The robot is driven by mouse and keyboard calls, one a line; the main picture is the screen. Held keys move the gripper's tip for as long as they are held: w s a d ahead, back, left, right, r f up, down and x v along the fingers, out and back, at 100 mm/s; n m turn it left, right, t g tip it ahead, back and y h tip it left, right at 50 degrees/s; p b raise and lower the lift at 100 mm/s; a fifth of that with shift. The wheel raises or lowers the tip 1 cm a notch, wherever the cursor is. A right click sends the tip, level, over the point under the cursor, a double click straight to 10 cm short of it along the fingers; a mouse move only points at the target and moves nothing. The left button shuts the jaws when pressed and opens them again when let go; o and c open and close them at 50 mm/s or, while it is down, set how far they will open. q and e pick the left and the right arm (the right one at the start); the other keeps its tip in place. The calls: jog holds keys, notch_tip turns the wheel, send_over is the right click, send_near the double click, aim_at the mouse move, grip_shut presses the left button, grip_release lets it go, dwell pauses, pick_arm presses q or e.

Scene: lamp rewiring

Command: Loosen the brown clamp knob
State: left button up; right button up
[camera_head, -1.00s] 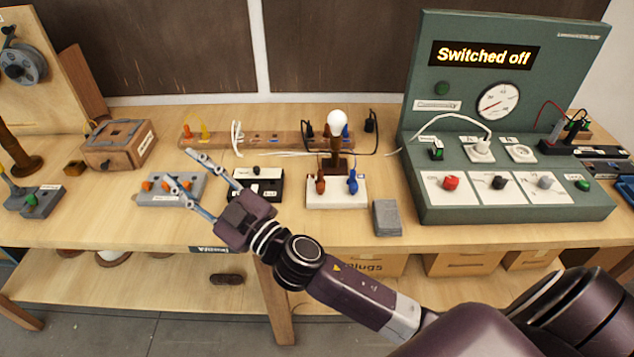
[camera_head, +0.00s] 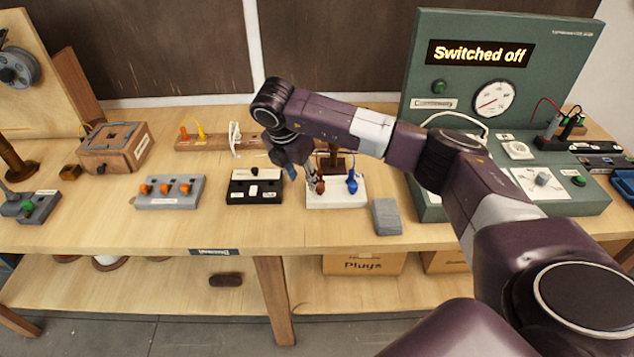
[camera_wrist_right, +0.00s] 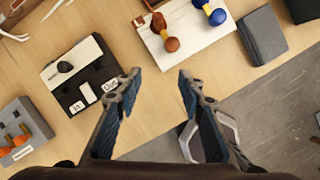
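The brown clamp knob (camera_head: 320,186) sits on the white lamp base (camera_head: 345,203), left of the blue clamp knob (camera_head: 352,183). In the right wrist view the brown knob (camera_wrist_right: 172,44) and blue knob (camera_wrist_right: 217,17) lie on the white base (camera_wrist_right: 195,40). My right gripper (camera_head: 303,175) is close beside the brown knob in the head view, partly hiding the area around it. In the wrist view my right gripper (camera_wrist_right: 157,84) is open, with nothing between its fingers. The brown knob lies past the fingertips there, apart from them. My left gripper is not in view.
A black-and-white switch box (camera_head: 255,190) stands left of the lamp base, and a grey block (camera_head: 387,217) stands to its right. A grey box with orange knobs (camera_head: 170,192) is further left. The green panel (camera_head: 470,80) reads "Switched off". The front strip of the bench is clear.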

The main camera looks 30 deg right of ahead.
aim_at(320, 185)
jog(key=shift+m+h, duration=0.4)
jog(key=shift+h, duration=0.1)
jog(key=d+f, duration=0.1)
jog(key=d+f+p, duration=0.1)
jog(key=d+f, duration=0.1)
jog(key=d+f+p, duration=0.1)
jog(key=d, duration=0.1)
jog(key=shift+w+d+f, duration=0.15)
jog(key=shift+w, duration=0.15)
jog(key=shift+w+d+f+p, duration=0.15)
jog(key=shift+f+p, duration=0.15)
jog(key=shift+f, duration=0.4)
grip_shut()
